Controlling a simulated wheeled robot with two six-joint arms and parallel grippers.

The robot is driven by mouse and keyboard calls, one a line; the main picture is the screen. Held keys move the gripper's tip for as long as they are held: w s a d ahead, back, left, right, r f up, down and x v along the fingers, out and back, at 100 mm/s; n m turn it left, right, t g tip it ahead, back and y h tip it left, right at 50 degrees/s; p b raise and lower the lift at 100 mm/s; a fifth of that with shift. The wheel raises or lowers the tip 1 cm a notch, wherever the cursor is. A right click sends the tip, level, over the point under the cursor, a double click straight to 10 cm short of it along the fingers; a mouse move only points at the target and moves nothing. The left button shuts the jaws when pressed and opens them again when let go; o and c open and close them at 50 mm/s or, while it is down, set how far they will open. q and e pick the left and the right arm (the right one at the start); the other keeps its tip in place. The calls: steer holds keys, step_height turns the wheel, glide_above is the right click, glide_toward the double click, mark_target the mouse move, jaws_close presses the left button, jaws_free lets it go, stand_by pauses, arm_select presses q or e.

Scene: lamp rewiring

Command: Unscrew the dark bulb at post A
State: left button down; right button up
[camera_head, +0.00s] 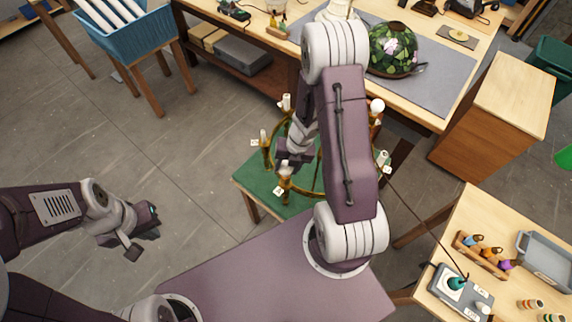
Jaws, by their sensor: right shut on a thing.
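A brass ring-shaped lamp (268,155) with several upright posts stands on a green-topped table (250,182). Small white tags hang by the posts; their letters are too small to read. My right gripper (287,160) is shut at the top of the front post (285,182), pointing down-left. What it grips is mostly hidden by the jaws; it appears to be that post's bulb. My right arm hides part of the ring. My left gripper (143,233) is open and empty over the floor at left.
A bench (420,105) behind holds a stained-glass shade (393,50) on a grey mat. A side table at right carries a wooden rack (483,256) of coloured items, a grey tray (545,252) and a device (455,288) with a cable.

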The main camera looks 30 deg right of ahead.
steer(key=n+p, duration=0.2)
steer(key=r+n+g+p, duration=0.1)
steer(key=n+p, duration=0.2)
steer(key=shift+d, duration=0.2)
steer(key=shift+f+n+p, duration=0.2)
steer(key=shift+n+p, duration=0.15)
steer(key=shift+n, duration=0.25)
steer(key=shift+w+f+g, duration=0.1)
steer(key=shift+f+g, duration=0.05)
steer(key=shift+g, duration=0.15)
steer(key=shift+d+f, duration=0.1)
steer(key=shift+f, duration=0.05)
steer(key=o, duration=1.3)
